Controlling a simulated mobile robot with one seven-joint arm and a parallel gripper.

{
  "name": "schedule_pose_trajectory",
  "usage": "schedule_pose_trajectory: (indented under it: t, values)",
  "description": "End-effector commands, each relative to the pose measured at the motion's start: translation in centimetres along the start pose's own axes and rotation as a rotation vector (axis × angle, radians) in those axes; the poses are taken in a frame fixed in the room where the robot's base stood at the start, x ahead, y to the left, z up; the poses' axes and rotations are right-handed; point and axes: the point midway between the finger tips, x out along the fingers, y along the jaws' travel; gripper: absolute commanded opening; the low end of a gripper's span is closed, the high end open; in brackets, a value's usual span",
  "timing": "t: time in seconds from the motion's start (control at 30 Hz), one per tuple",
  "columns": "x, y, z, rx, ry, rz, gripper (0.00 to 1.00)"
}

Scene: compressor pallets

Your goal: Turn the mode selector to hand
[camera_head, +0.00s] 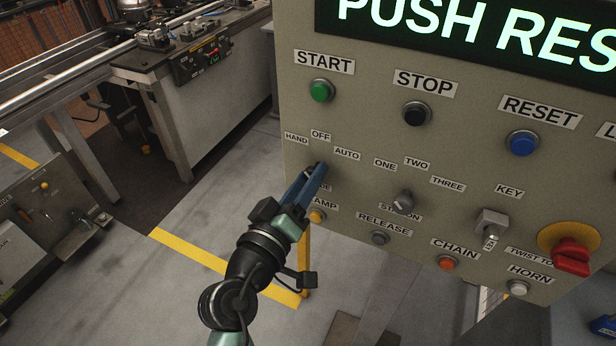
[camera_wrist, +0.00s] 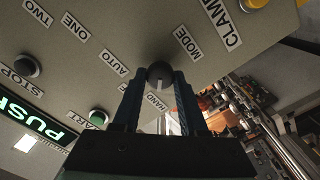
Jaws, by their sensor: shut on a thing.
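The mode selector is a dark round knob (camera_wrist: 160,70) in the wrist view, on the beige panel (camera_head: 350,190). The labels HAND (camera_head: 296,138), OFF (camera_head: 320,135) and AUTO (camera_head: 347,154) stand around it. My gripper (camera_head: 315,173) reaches the panel from below left with blue fingers. In the wrist view its two fingers (camera_wrist: 158,78) stand on either side of the knob, shut on it. A pale mark on the knob's near side appears to face the HAND label. In the head view the fingers hide most of the knob.
A STATION selector (camera_head: 402,202) sits right of my gripper and a yellow CLAMP button (camera_head: 317,216) close below it. A green START button (camera_head: 321,91) is above. A key switch (camera_head: 491,223) and red twist knob (camera_head: 572,256) are further right. Open floor lies left.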

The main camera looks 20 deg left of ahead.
Motion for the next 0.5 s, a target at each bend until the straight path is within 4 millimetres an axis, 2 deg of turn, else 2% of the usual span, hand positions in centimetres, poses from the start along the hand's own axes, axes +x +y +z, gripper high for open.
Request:
schedule_pose_trajectory:
  t: [0.43,0.47,0.5]
  values:
    - [-0.03,-0.09,0.07,-0.011,-0.001,-0.002,0.0]
    - [-0.03,-0.1,0.07,-0.011,-0.001,-0.002,0.47]
    - [-0.03,-0.09,0.07,-0.01,-0.001,-0.001,0.55]
